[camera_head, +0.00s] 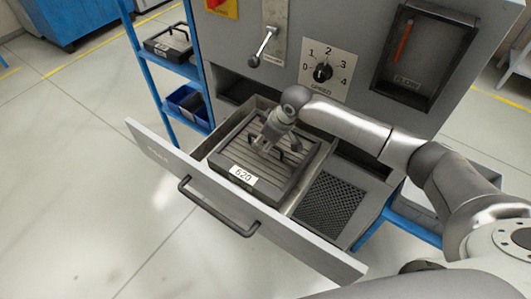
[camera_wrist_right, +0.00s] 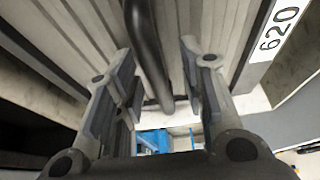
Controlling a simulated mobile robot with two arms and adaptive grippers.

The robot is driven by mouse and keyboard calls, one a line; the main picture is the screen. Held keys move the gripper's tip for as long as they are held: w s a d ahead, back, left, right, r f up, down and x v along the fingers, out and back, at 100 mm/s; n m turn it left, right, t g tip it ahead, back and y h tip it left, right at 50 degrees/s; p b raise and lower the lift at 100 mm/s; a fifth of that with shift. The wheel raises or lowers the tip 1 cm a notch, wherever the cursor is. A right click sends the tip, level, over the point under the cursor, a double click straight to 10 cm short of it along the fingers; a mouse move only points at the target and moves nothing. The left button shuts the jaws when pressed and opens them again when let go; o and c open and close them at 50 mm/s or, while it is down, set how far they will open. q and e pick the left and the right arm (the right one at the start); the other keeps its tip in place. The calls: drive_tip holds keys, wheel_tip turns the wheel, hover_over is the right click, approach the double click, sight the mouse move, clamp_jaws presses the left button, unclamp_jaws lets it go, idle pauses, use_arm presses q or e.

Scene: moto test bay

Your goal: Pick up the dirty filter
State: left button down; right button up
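The dirty filter (camera_head: 237,153) is a flat grey-brown ribbed block with a dark frame and a white "620" label. It lies in the open drawer (camera_head: 165,149) in the head view. Its ribs also show in the wrist view (camera_wrist_right: 215,25). My right gripper (camera_head: 262,146) is over the filter at its black handle. In the wrist view my right gripper (camera_wrist_right: 160,65) is open, with the black handle bar (camera_wrist_right: 150,50) between its fingers and gaps visible on both sides. The wrist hides part of the handle in the head view. My left gripper is not in view.
A dark mesh panel (camera_head: 328,205) lies right of the filter in the drawer. The drawer front has a black pull handle (camera_head: 215,210). A blue shelf at left holds another filter (camera_head: 168,42) and a blue bin (camera_head: 188,104). A lever (camera_head: 263,47) and speed dial (camera_head: 322,72) are above.

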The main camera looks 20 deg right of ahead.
clamp_jaws()
idle(0.3)
drive_tip(key=shift+w, duration=0.1)
